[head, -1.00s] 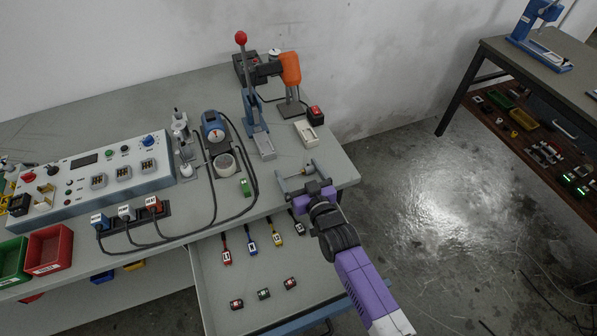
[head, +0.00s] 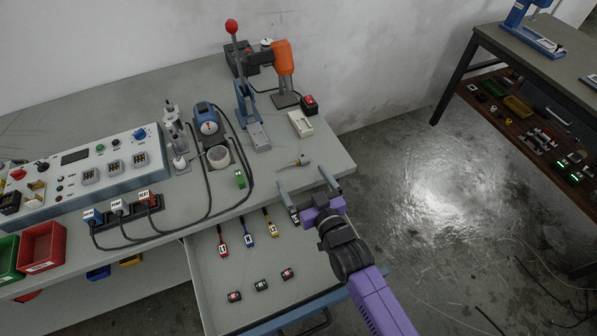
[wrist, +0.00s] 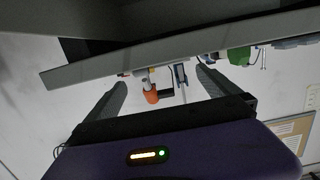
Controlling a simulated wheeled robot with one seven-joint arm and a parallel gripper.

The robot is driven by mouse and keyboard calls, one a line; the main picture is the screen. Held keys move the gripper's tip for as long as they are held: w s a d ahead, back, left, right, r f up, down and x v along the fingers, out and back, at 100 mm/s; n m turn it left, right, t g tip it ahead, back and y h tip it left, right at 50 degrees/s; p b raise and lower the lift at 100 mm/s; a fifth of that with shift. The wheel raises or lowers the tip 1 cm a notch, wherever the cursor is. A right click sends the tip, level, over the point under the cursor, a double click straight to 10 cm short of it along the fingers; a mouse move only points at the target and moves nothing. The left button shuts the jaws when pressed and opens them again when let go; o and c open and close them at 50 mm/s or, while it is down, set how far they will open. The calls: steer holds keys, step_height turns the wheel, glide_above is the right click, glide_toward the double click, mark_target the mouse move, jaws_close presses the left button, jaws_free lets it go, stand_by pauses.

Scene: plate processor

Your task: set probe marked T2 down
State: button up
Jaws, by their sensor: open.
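A small slim probe (head: 293,163) with a yellowish part lies on the workbench (head: 330,150) near its right front corner. No mark can be read on it at this size, so I cannot confirm T2. My gripper (head: 303,180) is open and empty, at the bench's front edge, apart from the probe and nearer to me. In the wrist view its two fingers (wrist: 162,90) are spread, with nothing held between them.
An open drawer (head: 210,275) below holds red, blue and yellow tagged items (head: 246,232) and several small blocks. A white box (head: 300,124), a lever press (head: 245,110) and an orange-headed tool (head: 283,60) stand behind the probe.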

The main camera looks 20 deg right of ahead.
steer(key=shift+s+d+r, duration=0.15)
steer(key=shift+s+r, duration=0.05)
steer(key=w+a+r+g+y+p, duration=0.1)
steer(key=w+r+g+p, duration=0.25)
steer(key=w+r, duration=1.2)
steer(key=g+h, duration=0.1)
steer(key=g, duration=0.9)
glide_toward(293, 164)
steer(key=shift+t, duration=0.25)
steer(key=shift+p+x, duration=0.4)
steer(key=shift+x, duration=3.55)
steer(key=shift+s, duration=0.1)
steer(key=shift+r, duration=0.1)
steer(key=c, duration=1.2)
